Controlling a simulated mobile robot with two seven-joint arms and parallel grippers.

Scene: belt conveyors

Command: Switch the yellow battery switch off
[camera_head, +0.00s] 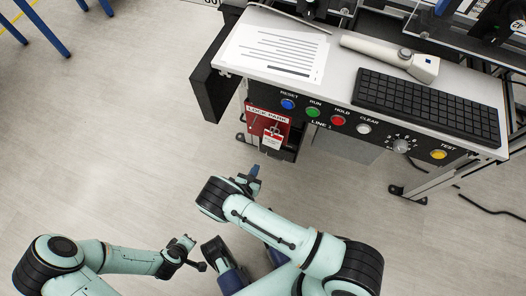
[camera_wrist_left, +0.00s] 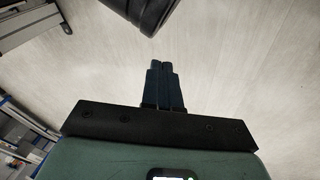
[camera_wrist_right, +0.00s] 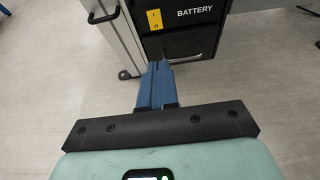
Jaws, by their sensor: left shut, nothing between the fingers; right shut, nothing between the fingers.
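The yellow battery switch (camera_wrist_right: 154,19) shows in the right wrist view, on a black panel (camera_wrist_right: 205,35) left of the white word BATTERY. It bears a mark like I at the top and O at the bottom; which side is pressed in I cannot tell. I cannot make it out in the head view. My right gripper (camera_wrist_right: 160,64) is shut and empty, its blue fingertips below the switch in that view and apart from it. In the head view my right gripper (camera_head: 255,171) is in front of the console. My left gripper (camera_wrist_left: 162,64) is shut and empty over bare floor.
The console top (camera_head: 345,60) carries a paper sheet (camera_head: 275,50), a handheld device (camera_head: 395,57) and a black keyboard (camera_head: 428,105). Its front edge has several coloured buttons and a dial (camera_head: 401,146). A red LOCK HERE board (camera_head: 258,117) with a tag hangs below. Floor in front is clear.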

